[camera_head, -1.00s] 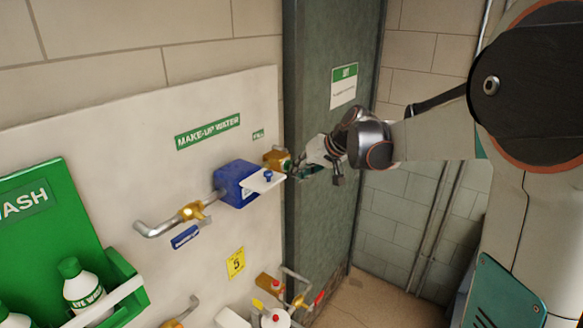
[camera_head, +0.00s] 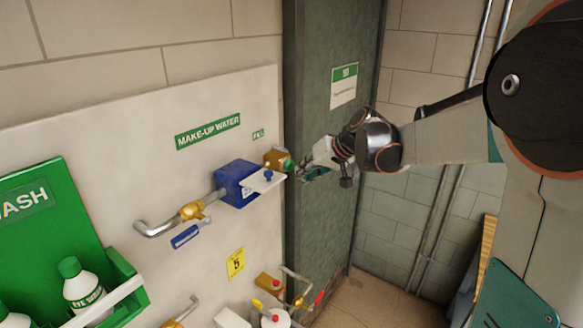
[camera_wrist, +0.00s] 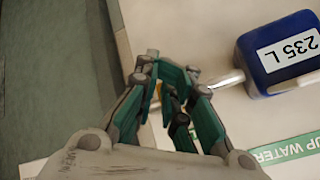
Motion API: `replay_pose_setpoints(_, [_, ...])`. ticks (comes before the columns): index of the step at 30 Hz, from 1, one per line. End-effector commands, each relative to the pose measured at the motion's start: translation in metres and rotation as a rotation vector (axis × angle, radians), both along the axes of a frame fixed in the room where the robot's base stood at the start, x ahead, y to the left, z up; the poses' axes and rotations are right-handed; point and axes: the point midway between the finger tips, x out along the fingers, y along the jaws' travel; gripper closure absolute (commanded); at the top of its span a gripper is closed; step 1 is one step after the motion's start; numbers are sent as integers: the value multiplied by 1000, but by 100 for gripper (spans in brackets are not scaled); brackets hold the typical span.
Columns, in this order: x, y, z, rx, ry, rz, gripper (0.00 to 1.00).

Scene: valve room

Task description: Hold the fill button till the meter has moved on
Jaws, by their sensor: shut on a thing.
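The green fill button (camera_head: 288,165) sits on the end of a brass block (camera_head: 274,158), below a small green sign (camera_head: 258,134). The blue meter (camera_head: 236,182) is left of it on the pipe. In the wrist view, the meter (camera_wrist: 280,55) shows upside down and reads 235 L. My gripper (camera_head: 301,173) is just right of the button, with a small gap seeming to show between them. In the wrist view, the fingers of my gripper (camera_wrist: 168,70) are closed together; what they hold is hidden. A brassy part shows behind them.
A grey-green door or column (camera_head: 325,130) stands close behind my gripper. A white flap (camera_head: 262,181) sticks out from the meter. Lower are a blue-handled valve (camera_head: 186,236), a red-handled valve (camera_head: 319,298) and a green eyewash holder (camera_head: 125,275) at left.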

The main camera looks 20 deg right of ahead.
Motion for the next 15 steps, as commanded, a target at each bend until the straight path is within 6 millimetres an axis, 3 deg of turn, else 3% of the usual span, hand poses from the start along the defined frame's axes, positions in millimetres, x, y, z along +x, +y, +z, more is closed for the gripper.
replay_pose_setpoints(9, [-1,-1,0,0,0,0,100])
replay_pose_setpoints(15, [-12,-8,0,-1,1,0,100])
